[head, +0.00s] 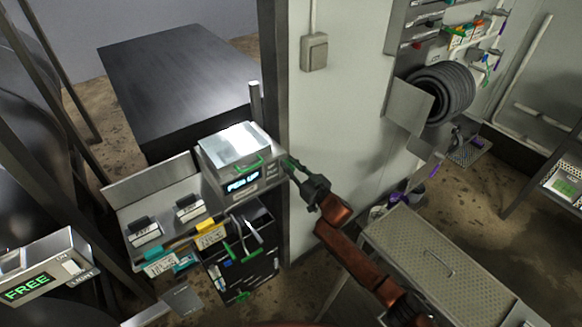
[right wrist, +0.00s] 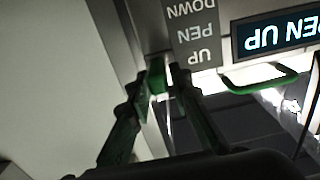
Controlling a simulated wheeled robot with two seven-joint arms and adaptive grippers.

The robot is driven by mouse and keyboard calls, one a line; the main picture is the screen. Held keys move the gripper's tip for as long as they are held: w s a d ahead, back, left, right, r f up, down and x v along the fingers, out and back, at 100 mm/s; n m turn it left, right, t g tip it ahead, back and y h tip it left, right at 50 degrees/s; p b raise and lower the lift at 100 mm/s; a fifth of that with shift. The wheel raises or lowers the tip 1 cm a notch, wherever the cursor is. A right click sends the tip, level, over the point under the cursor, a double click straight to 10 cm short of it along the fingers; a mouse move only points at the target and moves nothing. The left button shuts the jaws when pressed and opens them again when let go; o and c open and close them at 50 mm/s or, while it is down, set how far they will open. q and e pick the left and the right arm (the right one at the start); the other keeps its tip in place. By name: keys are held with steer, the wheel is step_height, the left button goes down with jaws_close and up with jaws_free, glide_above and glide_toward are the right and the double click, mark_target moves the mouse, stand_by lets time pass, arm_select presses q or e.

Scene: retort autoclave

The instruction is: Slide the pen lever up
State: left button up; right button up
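The recorder box (head: 235,150) has a silver lid and a lit display (head: 243,181) that reads PEN UP. The display also shows upside down in the right wrist view (right wrist: 275,38), beside a label plate (right wrist: 196,35) marked UP, PEN and DOWN. My right gripper (head: 290,164) is at the box's right side. In the right wrist view its fingers (right wrist: 165,75) come close together around a small green piece (right wrist: 157,79), apparently the pen lever's knob, by the UP end of the label. The fingers hide most of the lever. My left gripper is not in view.
A green handle (right wrist: 258,80) is on the box near the display. Below the box is a dark bin (head: 240,245) with tools. A pale wall panel (head: 340,110) stands close to the right of the box. A dark table (head: 180,80) is behind.

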steer(key=shift+o, duration=1.1)
steer(key=shift+s+a+f, duration=0.1)
steer(key=shift+f, duration=0.05)
steer(key=shift+s+d+f, duration=0.1)
steer(key=shift+d+f, duration=0.05)
steer(key=shift+d, duration=0.15)
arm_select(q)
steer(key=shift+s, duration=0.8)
arm_select(e)
steer(key=v, duration=1.1)
steer(key=shift+s, duration=0.3)
